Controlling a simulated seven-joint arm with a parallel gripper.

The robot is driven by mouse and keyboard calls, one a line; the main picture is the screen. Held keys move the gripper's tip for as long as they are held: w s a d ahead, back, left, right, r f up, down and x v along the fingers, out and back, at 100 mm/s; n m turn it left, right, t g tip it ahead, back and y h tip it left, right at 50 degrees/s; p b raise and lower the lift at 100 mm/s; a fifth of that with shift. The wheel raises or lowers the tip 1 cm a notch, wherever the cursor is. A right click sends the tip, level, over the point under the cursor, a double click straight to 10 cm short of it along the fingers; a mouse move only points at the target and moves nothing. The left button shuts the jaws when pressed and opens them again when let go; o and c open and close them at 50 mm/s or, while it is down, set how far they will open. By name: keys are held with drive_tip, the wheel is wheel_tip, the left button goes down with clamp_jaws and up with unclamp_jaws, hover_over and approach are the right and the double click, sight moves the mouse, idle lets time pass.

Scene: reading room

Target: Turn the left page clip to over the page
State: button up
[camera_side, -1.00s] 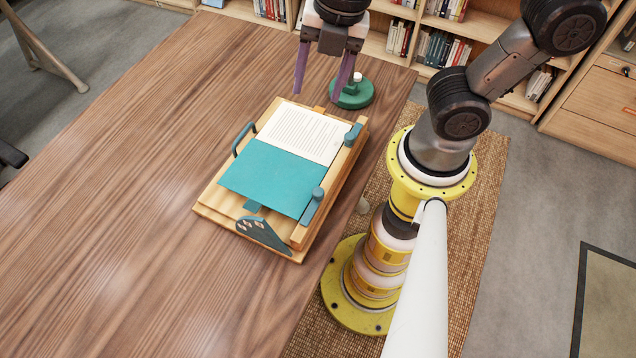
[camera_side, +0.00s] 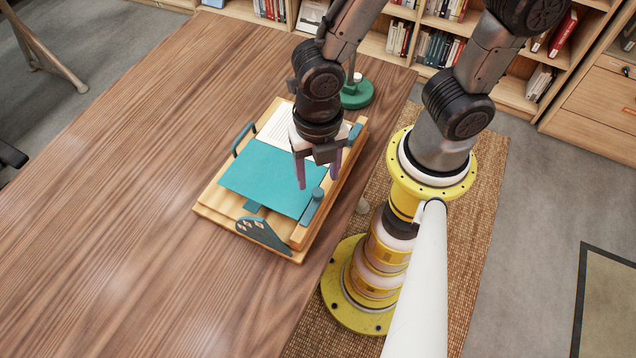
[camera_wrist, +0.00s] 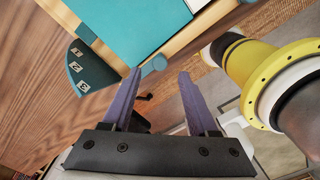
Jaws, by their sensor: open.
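A wooden book stand (camera_side: 225,212) on the table holds an open book with a teal page (camera_side: 262,178) and a white printed page (camera_side: 275,130). Two blue-grey page clips sit on the stand's right rail: a nearer clip (camera_side: 311,209) beside the teal page and a farther clip (camera_side: 355,131) beside the white page. The nearer clip lies along the rail, off the page. My gripper (camera_side: 318,182) is open and empty above the stand, close to the nearer clip's knob. In the wrist view a blue-grey round end (camera_wrist: 156,63) shows between the fingertips; contact cannot be told.
A blue-grey plate with markings (camera_side: 263,233) stands at the stand's near end. A teal handle (camera_side: 240,138) rises at its left side. A green round base (camera_side: 358,96) stands beyond the stand. The table left of the stand is clear.

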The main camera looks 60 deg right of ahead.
sight(318, 191)
drive_tip(key=shift+f, duration=2.3)
clamp_jaws()
